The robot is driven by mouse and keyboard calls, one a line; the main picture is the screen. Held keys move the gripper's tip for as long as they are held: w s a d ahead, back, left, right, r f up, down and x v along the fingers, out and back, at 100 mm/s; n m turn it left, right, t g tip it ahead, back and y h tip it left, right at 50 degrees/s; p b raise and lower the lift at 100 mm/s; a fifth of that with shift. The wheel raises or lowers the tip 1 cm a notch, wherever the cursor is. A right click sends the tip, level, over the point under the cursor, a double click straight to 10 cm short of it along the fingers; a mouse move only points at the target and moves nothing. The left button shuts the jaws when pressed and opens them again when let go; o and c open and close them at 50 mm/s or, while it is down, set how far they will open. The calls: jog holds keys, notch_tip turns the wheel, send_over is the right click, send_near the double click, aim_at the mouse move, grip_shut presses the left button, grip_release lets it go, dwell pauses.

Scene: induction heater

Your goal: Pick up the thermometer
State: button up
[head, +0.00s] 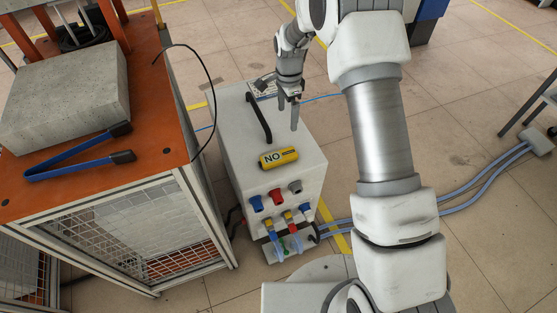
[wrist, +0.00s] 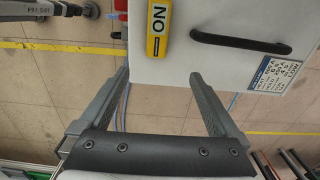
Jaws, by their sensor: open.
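A yellow block-shaped device marked "NO" (head: 278,158), the only thing here that could be the thermometer, lies on top of a white cabinet (head: 234,130) near its front edge. In the wrist view the yellow device (wrist: 159,30) is at the top, ahead of the fingers and apart from them. My gripper (head: 288,112) is over the cabinet top, behind the device and a little to its right in the head view. Its two fingers stand wide apart with nothing between them, as the wrist view shows (wrist: 160,75).
A black handle (head: 259,118) rises from the cabinet top, left of my gripper. An orange-topped table (head: 165,130) stands at left with a concrete block (head: 65,100) and blue tongs (head: 80,152). Coloured connectors (head: 278,197) sit on the cabinet front. Cables cross the floor at right.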

jog(key=b, duration=0.4)
send_over(286, 153)
jog(key=f, duration=1.2)
jog(key=shift+w+f, duration=0.3)
jog(key=shift+f, duration=0.1)
jog(key=shift+s+a+f+b, duration=0.15)
jog(key=shift+f+b, duration=0.15)
jog(key=shift+f, duration=0.6)
jog(key=shift+s+d+f+b, duration=0.1)
jog(key=shift+f+b, duration=0.2)
jog(key=shift+f, duration=0.6)
jog(key=shift+s+a+f+b, duration=0.15)
jog(key=shift+f+b, duration=0.15)
jog(key=shift+f, duration=0.6)
jog(key=shift+d, duration=0.1)
jog(key=shift+c, duration=0.3)
jog(key=c, duration=1.4)
jog(key=shift+r, duration=0.1)
grip_shut()
jog(key=shift+r, duration=0.1)
